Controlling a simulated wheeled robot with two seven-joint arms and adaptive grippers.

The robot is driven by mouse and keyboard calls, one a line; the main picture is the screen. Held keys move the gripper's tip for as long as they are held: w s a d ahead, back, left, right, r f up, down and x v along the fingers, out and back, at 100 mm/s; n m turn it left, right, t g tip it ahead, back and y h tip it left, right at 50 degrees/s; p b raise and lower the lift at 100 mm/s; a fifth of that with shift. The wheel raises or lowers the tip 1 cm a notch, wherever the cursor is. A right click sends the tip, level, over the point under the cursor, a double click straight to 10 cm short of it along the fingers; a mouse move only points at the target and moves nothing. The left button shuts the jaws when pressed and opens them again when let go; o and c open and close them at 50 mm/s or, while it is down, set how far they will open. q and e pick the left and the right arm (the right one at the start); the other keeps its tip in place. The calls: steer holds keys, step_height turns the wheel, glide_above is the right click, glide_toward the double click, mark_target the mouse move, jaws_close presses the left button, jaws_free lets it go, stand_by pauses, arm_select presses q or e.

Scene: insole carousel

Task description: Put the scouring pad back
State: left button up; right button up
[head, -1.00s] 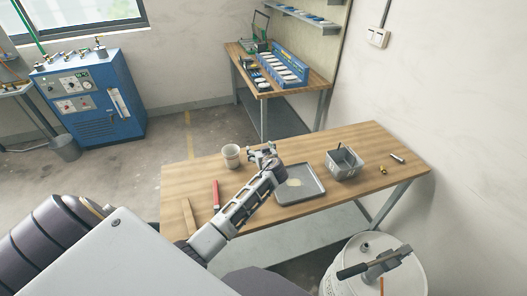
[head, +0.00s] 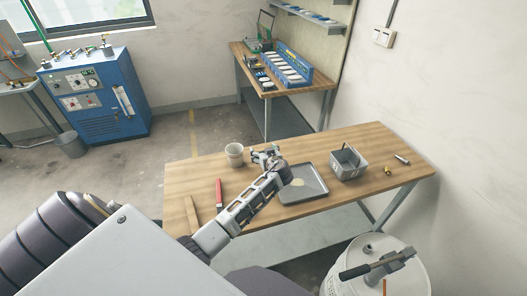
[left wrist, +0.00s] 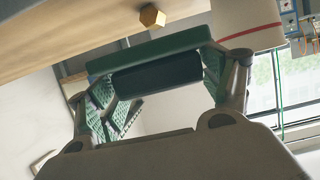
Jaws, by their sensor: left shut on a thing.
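My left gripper (head: 266,153) is above the wooden table, between the cup and the grey tray in the head view. In the left wrist view its fingers (left wrist: 160,85) are shut on a flat green and dark block, which I take to be the scouring pad (left wrist: 155,74). The pad spans the gap between the fingers. In the head view the pad is too small to make out clearly. The grey tray (head: 313,192) lies right of the gripper, partly hidden by my arm, with a pale patch in it. My right gripper is not in view.
A pale cup (head: 234,153) stands left of the gripper. A grey bin (head: 348,171) with something upright in it stands right of the tray. A brass piece (head: 388,170) and a metal cylinder (head: 402,159) lie further right. A red-handled tool (head: 219,193) lies left of my arm.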

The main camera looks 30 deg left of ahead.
arm_select(q)
steer(key=shift+f+b, duration=0.65)
steer(key=shift+f, duration=0.7)
steer(key=shift+f+b, duration=0.75)
steer(key=shift+f, duration=0.6)
steer(key=shift+f, duration=0.15)
steer(key=shift+f+b, duration=0.3)
steer(key=shift+b, duration=0.15)
steer(key=shift+s+f+b, duration=0.1)
steer(key=shift+f+b, duration=0.2)
